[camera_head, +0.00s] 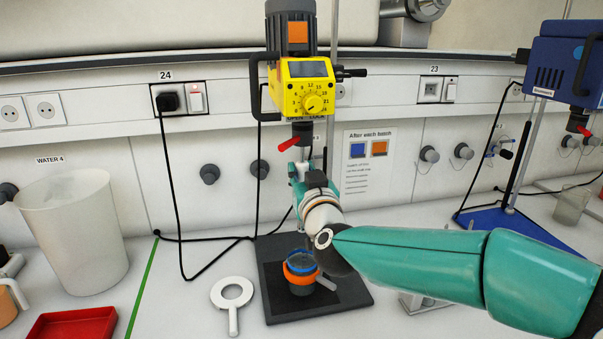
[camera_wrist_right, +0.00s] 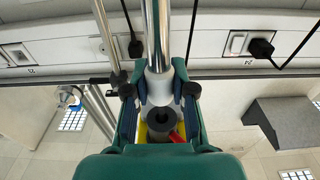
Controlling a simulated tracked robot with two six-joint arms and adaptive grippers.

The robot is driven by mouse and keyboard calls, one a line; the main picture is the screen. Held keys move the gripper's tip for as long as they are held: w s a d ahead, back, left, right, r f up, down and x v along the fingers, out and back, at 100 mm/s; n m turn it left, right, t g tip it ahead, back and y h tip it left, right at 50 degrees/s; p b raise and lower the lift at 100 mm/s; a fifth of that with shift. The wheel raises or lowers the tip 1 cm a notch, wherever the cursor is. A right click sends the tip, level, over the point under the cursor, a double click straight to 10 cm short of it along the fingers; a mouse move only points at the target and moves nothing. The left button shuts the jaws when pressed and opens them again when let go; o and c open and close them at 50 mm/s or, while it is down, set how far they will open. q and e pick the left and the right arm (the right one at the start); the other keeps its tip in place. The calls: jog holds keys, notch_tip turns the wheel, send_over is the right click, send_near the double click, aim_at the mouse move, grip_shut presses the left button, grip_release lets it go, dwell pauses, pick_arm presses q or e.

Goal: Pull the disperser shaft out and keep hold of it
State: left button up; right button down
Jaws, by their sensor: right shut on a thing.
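The yellow disperser drive (camera_head: 308,92) hangs on its stand, with a dark socket (camera_head: 303,130) and a red lever (camera_head: 288,144) underneath. My right gripper (camera_head: 308,168) is just below the socket, partly hidden by my arm. In the right wrist view, my right gripper (camera_wrist_right: 159,92) is shut on the pale collar of the metal disperser shaft (camera_wrist_right: 158,40). The socket's dark round opening (camera_wrist_right: 162,118) shows beyond the collar; whether the shaft's end still touches it I cannot tell. My left gripper is not in view.
A vessel with a blue rim and orange band (camera_head: 300,270) stands on the black base plate (camera_head: 275,300) below my arm. A white ring with a handle (camera_head: 232,295), a red tray (camera_head: 75,325) and a white bin (camera_head: 75,235) are left. A blue drive (camera_head: 563,68) stands right.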

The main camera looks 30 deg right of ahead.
jog(key=shift+f+b, duration=1.4)
jog(key=shift+f, duration=0.3)
